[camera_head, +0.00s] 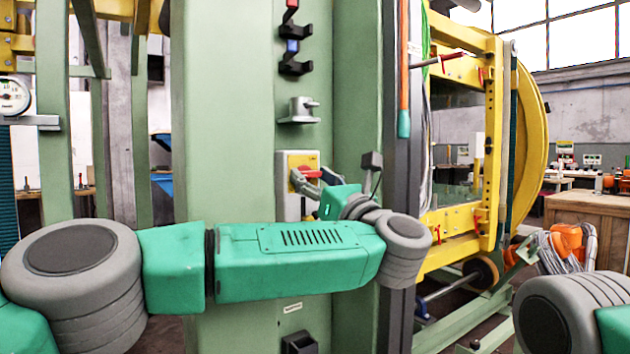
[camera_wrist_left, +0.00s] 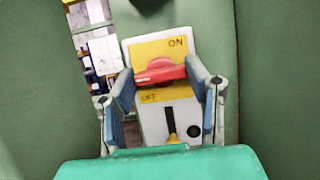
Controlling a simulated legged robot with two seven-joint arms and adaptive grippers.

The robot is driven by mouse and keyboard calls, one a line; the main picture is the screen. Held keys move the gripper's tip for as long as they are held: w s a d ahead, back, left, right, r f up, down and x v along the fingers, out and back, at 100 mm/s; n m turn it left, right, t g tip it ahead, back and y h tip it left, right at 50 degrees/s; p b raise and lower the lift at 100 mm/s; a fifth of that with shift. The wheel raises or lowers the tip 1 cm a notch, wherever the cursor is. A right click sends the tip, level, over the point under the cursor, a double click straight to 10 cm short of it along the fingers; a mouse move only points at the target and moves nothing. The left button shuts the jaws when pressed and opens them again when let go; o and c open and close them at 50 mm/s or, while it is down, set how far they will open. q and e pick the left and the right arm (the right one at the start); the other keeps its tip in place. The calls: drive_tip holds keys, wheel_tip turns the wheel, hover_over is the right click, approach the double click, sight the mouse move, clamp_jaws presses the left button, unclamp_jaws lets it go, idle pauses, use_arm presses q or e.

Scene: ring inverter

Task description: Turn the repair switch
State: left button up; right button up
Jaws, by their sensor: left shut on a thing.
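The repair switch is a light box with a yellow plate (camera_wrist_left: 173,47) marked ON and a red knob (camera_wrist_left: 160,72) lying roughly crosswise in the left wrist view. A second yellow label lies below the knob, with a black lever and a dark round hole under it. In the head view the switch box (camera_head: 290,205) is on the green column, partly hidden by my left arm. My left gripper (camera_wrist_left: 167,84) is shut on the red knob, one finger at each end of it. It also shows in the head view (camera_head: 308,182). My right gripper is out of view.
The green column (camera_head: 225,130) carries black hooks (camera_head: 295,65) and a grey bracket (camera_head: 300,110) above the switch. A yellow-framed machine (camera_head: 465,190) stands to the right. My right arm shows at the lower right. A wooden crate (camera_head: 585,215) is farther back.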

use_arm(q)
drive_tip(key=shift+w+a+f, duration=0.1)
drive_tip(key=shift+w+f, duration=0.05)
drive_tip(key=shift+f, duration=0.15)
drive_tip(key=o, duration=1.2)
drive_tip(key=shift+w+f, duration=0.1)
drive_tip(key=shift+c, duration=0.2)
drive_tip(key=shift+w, duration=0.1)
drive_tip(key=shift+s, duration=0.3)
drive_tip(key=v, duration=1.1)
drive_tip(key=shift+s+d, duration=0.2)
drive_tip(key=shift+d, duration=0.15)
